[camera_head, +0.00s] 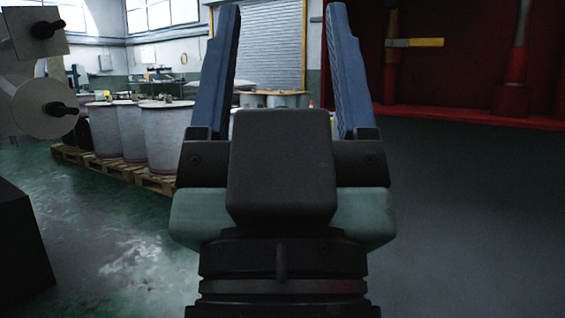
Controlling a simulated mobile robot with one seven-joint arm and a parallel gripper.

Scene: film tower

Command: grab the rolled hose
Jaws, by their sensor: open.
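My gripper (283,12) fills the middle of the camera_head view, seen from behind. Its two blue fingers stand wide apart with nothing between them. I cannot make out a rolled hose in this view. A tiny yellowish ring (183,58) shows on the far wall, too small to tell what it is. My gripper's body and fingers hide part of the scene behind them.
A red cabinet (470,113) on the right holds a yellow-banded tool (414,42) and a red-handled tool (516,65). Several large pale drums (168,135) stand on wooden pallets (120,170) at left. A roller machine (40,107) is at far left. Green floor (110,230) is open at front left.

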